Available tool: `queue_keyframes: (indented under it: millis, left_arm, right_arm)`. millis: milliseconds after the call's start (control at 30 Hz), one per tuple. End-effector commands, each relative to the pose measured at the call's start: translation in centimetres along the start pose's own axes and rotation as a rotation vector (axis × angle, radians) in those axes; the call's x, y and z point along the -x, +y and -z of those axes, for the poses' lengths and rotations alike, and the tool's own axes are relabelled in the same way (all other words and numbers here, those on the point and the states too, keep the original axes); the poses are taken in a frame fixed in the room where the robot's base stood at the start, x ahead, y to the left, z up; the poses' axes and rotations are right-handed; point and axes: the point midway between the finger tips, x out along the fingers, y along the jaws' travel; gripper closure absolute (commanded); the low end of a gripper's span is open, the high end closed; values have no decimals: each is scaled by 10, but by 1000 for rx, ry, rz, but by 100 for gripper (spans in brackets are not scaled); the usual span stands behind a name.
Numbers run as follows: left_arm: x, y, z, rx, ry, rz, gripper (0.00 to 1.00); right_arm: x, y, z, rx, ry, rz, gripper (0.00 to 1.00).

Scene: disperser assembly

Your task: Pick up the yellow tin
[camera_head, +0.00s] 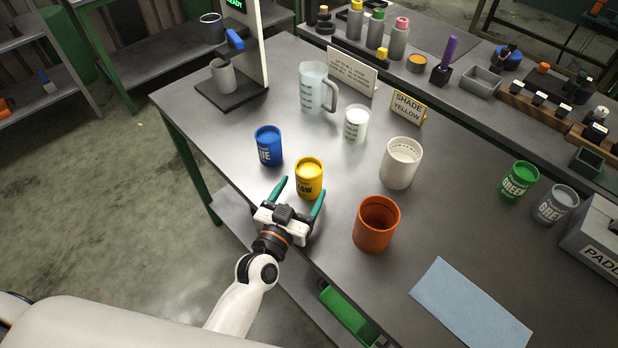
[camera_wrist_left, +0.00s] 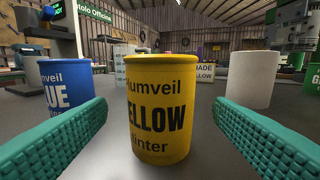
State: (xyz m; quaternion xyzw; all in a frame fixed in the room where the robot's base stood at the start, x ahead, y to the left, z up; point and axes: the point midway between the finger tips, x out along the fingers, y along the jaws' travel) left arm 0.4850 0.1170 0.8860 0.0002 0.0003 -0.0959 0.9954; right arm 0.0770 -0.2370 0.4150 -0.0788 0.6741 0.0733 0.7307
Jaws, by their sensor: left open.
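The yellow tin (camera_head: 309,179) stands upright on the grey table near its front left edge. My left gripper (camera_head: 299,192) is open, with its two green fingers pointing at the tin from the near side. In the left wrist view the yellow tin (camera_wrist_left: 157,108) stands between the fingers, with its label facing the camera. A gap shows on each side between the tin and the fingers (camera_wrist_left: 158,135). Nothing is held. My right gripper does not show in either view.
A blue tin (camera_head: 268,146) stands just left of the yellow tin. An orange pot (camera_head: 377,224) and a white pot (camera_head: 401,163) stand to the right. A measuring jug (camera_head: 315,88) and a small beaker (camera_head: 356,123) stand behind. A blue cloth (camera_head: 470,306) lies at the front right.

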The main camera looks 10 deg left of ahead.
Motion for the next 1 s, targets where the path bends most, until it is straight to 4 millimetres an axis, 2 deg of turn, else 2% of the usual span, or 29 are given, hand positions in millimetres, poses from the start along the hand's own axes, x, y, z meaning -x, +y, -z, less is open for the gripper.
queue_keyframes:
  millis: [100,200,533,867,1000]
  left_arm:
    - [-21,-1,0,0,-2,0,24]
    - [-32,-1,1,1,-2,0,24]
    - [-38,-1,2,0,-1,0,26]
    - [-38,-1,2,0,-1,0,80]
    - [-38,-1,1,0,-3,0,80]
  right_arm:
    - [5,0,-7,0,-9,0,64]
    - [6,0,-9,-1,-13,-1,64]
    - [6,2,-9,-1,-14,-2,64]
    - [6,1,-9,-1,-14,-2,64]
    - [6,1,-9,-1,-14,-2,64]
